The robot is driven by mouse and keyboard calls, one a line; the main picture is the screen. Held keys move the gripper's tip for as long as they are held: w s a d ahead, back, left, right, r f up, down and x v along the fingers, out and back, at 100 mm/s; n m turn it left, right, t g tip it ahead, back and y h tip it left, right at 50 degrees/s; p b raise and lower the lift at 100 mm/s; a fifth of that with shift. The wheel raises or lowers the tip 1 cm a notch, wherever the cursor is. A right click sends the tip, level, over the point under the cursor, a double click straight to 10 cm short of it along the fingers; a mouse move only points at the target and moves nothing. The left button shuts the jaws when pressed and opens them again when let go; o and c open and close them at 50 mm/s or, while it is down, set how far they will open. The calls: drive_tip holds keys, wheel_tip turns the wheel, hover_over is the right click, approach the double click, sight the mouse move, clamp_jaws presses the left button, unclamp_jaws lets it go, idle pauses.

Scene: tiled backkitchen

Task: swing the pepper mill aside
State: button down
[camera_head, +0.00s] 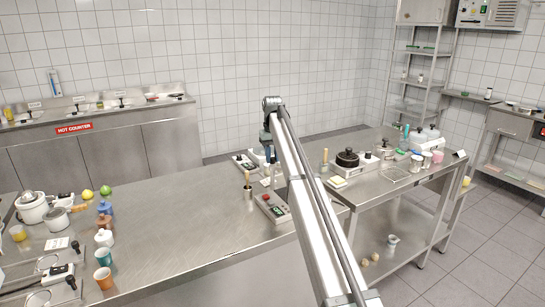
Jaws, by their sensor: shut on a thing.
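My gripper (270,157) points down over the steel counter (165,215), near its right end. It is shut on a slim, dark upright thing (272,176), which appears to be the pepper mill. The thing is small in the picture and partly hidden by my gripper and arm, so its shape is unclear. I cannot tell whether its base touches the counter.
A wooden-handled tool in a small holder (248,193) stands just left of my gripper. A red-and-grey device with a display (273,208) lies in front; another device (243,161) lies behind. The counter's middle is clear. Cups and pots crowd its left end.

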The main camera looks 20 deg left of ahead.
drive_tip(key=n, duration=0.8)
drive_tip(key=shift+n, duration=0.6)
drive_tip(key=c, duration=0.9)
unclamp_jaws()
drive_tip(key=shift+r, duration=6.95)
